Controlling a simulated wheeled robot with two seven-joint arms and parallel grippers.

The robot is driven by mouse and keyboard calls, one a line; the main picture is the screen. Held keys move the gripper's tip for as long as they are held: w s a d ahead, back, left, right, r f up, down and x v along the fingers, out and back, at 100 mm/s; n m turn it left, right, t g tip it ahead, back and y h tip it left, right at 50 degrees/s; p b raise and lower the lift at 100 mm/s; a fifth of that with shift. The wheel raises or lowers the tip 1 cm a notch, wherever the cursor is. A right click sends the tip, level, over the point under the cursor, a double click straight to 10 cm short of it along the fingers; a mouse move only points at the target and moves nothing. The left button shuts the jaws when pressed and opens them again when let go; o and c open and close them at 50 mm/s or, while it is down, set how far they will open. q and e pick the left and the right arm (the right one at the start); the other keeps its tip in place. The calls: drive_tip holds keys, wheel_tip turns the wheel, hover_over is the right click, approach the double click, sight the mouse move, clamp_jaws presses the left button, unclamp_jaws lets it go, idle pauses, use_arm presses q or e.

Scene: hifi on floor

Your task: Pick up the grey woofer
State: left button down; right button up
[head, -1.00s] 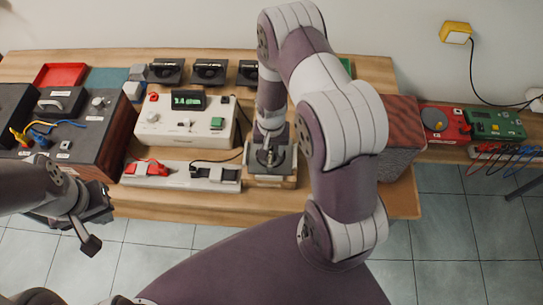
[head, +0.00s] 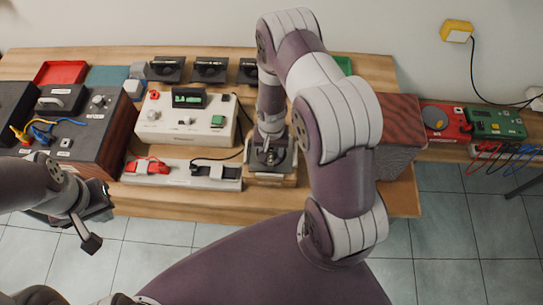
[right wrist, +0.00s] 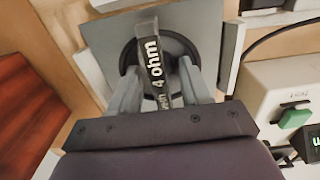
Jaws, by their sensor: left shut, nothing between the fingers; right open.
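The grey woofer (right wrist: 185,45) has a square grey plate, a black round ring and a raised bar lettered "4 ohm". In the head view the woofer (head: 284,165) sits in a wooden holder at the front of the bench, partly hidden by my right arm. My right gripper (right wrist: 160,75) is open, with one finger on each side of the lettered bar; I cannot tell whether either finger touches it. It also shows in the head view (head: 267,155). My left gripper (head: 92,222) is shut and empty at the lower left, away from the woofer.
Several black units (head: 210,70) stand behind. A dark-topped box (head: 80,130) is at left, a wood-grain box (head: 400,125) at right. Tiled floor is clear in front.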

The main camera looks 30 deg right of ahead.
clamp_jaws()
